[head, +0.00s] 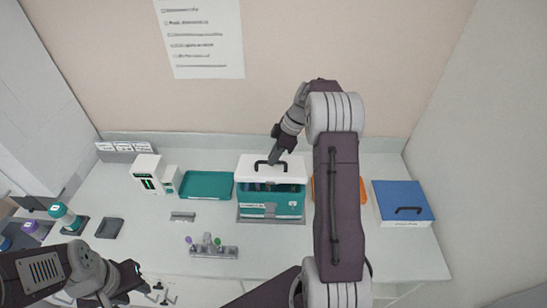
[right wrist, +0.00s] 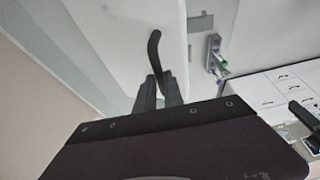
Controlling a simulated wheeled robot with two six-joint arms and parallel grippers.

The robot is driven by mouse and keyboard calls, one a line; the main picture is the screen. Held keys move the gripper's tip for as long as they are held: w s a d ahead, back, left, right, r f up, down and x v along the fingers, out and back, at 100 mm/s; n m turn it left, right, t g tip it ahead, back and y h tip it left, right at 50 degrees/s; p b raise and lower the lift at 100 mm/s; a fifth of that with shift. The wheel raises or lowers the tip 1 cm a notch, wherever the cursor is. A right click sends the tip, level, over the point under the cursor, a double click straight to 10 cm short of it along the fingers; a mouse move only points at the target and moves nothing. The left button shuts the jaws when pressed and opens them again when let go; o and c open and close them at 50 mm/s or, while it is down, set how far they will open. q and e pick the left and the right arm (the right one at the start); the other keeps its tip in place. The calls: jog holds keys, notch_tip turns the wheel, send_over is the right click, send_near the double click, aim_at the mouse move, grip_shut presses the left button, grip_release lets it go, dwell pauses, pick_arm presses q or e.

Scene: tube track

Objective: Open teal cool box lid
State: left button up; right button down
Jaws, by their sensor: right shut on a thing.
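The teal cool box (head: 270,210) stands at the middle of the bench, and its white lid (head: 248,165) is raised off the body at the front. A dark gap with several items inside shows under the lid. My right gripper (head: 277,156) is shut on the lid's black handle (head: 262,163). In the right wrist view the fingers (right wrist: 160,88) meet the curved handle (right wrist: 154,45) on the white lid (right wrist: 115,35). My left gripper (head: 130,285) is low at the left, away from the box; its jaw opening is unclear.
A teal tray (head: 207,185) lies left of the box, and an orange tray (head: 352,190) right of it, partly behind my right arm. A blue-lidded box (head: 402,201) stands further right. A tube rack (head: 225,252) is in front. A white device (head: 147,173) stands left.

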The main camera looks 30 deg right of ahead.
jog(key=shift+w+d+r, duration=0.35)
jog(key=shift+w+r, duration=0.15)
jog(key=shift+r, duration=0.2)
jog(key=shift+w+d+r+p, duration=0.25)
jog(key=shift+w+p, duration=0.1)
jog(key=shift+w, duration=0.1)
jog(key=shift+w+d+r+p, duration=0.1)
jog(key=shift+w+d+p, duration=0.15)
jog(key=shift+w+p, duration=0.15)
jog(key=c, duration=1.5)
grip_release()
jog(key=shift+o, duration=0.2)
jog(key=shift+w+d+f, duration=0.1)
jog(key=shift+w, duration=0.05)
